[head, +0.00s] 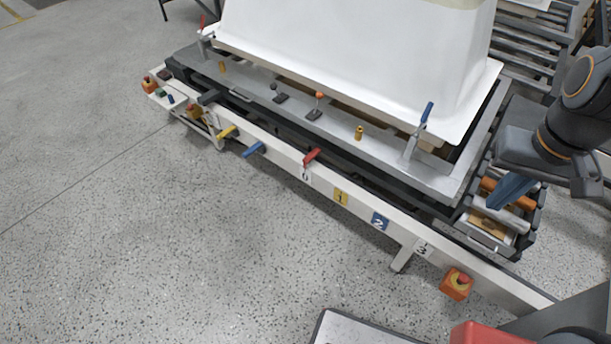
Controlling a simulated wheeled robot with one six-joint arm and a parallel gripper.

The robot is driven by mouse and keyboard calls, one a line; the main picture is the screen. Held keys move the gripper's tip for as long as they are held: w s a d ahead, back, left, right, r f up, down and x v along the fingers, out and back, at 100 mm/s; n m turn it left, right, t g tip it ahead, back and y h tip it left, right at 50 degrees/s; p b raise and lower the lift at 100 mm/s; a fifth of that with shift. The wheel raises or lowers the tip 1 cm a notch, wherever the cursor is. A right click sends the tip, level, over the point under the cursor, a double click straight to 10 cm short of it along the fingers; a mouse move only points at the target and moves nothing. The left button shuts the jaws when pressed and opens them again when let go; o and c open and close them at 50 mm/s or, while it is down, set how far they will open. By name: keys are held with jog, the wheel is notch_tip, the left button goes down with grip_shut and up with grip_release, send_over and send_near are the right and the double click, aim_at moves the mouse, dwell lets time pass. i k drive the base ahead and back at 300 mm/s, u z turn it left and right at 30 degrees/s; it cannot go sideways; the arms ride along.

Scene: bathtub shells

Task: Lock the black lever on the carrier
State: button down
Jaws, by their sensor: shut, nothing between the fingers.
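The carrier (437,177) is a long grey metal plate with a white tub shell (350,50) on it. A small black-knobbed lever (274,88) stands on a dark base on the carrier's near side, beside an orange-knobbed lever (319,97). Another black lever (209,97) sticks out from the white front rail, left of a yellow, a blue and a red lever. Whether either black lever is locked I cannot tell. My gripper (494,204) is at the right, its blue fingers shut and empty above a tool tray, well apart from both black levers.
A red-handled clamp (203,25) and a blue-handled clamp (425,115) stand upright at the carrier's ends. The tray (482,240) holds orange and white rolls. The floor in front is clear.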

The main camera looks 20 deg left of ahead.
aim_at(273, 87)
jog(key=u, duration=1.35)
jog(key=k, duration=0.6)
jog(key=u, duration=0.4)
jog(key=i, duration=1.3)
jog(key=z, duration=0.85)
jog(key=i, duration=0.3)
jog(key=z, duration=0.2)
